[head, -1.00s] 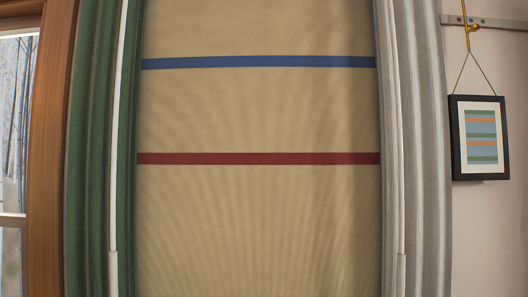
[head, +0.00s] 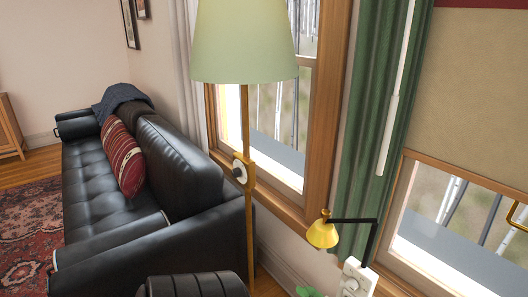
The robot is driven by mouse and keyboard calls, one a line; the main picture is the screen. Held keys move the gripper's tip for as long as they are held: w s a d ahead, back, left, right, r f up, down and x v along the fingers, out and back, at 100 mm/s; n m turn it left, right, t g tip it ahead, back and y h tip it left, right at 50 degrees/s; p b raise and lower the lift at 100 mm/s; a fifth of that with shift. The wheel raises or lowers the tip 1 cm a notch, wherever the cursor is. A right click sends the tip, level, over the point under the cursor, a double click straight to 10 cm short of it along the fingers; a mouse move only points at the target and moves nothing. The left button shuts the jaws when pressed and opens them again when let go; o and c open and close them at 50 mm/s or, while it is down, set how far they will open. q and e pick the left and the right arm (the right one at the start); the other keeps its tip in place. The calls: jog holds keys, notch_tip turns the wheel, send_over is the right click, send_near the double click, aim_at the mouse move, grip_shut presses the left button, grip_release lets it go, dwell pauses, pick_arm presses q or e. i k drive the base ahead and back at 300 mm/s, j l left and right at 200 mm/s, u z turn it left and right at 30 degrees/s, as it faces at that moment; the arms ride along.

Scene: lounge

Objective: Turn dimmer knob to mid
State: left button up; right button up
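A floor lamp with a pale green shade (head: 245,40) stands in front of the sofa on a thin brass pole (head: 249,225). A small brass-edged housing with a dark round knob (head: 239,173) sits on the pole. A white plate (head: 357,278) with small round parts is at the bottom, below a yellow lamp (head: 323,232) on a black arm. Which of these is the dimmer knob, and how either is set, I cannot tell. Neither of my grippers is in view.
A black leather sofa (head: 95,190) with a red striped cushion (head: 122,157) is on the left by a patterned rug (head: 28,240). A dark ribbed rounded thing (head: 195,286) is at the bottom. Wood-framed windows and a green curtain (head: 375,120) are on the right.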

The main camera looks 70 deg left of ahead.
aim_at(236, 173)
jog(key=u, duration=2.3)
